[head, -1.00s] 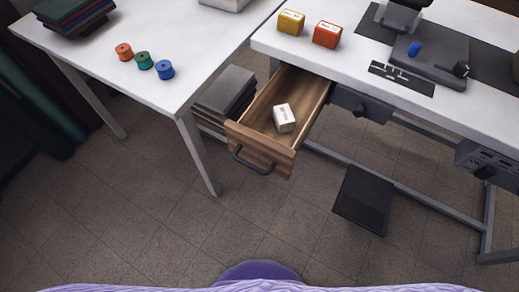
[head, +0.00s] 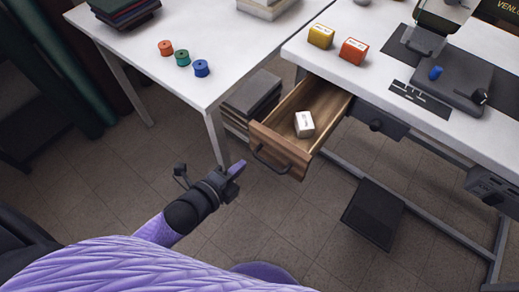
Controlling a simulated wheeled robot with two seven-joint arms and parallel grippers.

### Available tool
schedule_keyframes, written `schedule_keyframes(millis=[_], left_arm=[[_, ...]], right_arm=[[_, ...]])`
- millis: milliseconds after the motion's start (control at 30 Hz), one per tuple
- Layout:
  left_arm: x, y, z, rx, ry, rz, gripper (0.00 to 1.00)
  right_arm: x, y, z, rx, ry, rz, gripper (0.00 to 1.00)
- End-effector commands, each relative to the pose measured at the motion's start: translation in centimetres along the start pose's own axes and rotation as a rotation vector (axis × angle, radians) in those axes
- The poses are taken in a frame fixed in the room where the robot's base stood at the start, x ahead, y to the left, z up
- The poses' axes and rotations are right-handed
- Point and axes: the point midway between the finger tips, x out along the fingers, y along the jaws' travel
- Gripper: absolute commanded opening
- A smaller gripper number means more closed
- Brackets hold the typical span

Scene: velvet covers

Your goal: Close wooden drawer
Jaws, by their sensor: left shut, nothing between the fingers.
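The wooden drawer (head: 277,146) is pulled out from under the right-hand white table and stands open. Its front has a dark curved handle (head: 268,161). A small white box (head: 304,124) lies inside the drawer. My left gripper (head: 238,168) is shut and empty, to the left of the drawer front and apart from it in the picture. My right gripper is not in view.
The right table (head: 400,80) carries a yellow box (head: 321,36), an orange box (head: 354,50) and a sewing machine (head: 445,75). The left table (head: 200,30) holds three spools. A dark stack (head: 252,95) stands between the tables. A black pedal (head: 373,213) lies on the floor below.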

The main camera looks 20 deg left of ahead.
Motion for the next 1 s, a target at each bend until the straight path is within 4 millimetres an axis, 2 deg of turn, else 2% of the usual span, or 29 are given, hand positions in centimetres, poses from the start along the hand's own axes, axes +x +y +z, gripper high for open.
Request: schedule_keyframes(millis=[33,200,400,867,1000], left_arm=[[1.3,0.4,0.0,-0.001,0.000,-0.001,0.00],[4.7,0.0,0.0,-0.001,0.000,-0.001,0.00],[6.9,-0.9,0.0,-0.003,0.000,0.001,0.00],[7.4,-1.2,0.0,-0.003,-0.001,0.002,0.00],[8.2,-1.3,0.0,-0.004,0.000,0.001,0.00]], right_arm=[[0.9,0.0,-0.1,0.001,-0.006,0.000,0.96],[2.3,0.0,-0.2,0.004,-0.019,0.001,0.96],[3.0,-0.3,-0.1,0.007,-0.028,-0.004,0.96],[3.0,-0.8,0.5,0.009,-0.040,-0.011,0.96],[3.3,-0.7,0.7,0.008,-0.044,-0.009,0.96]])
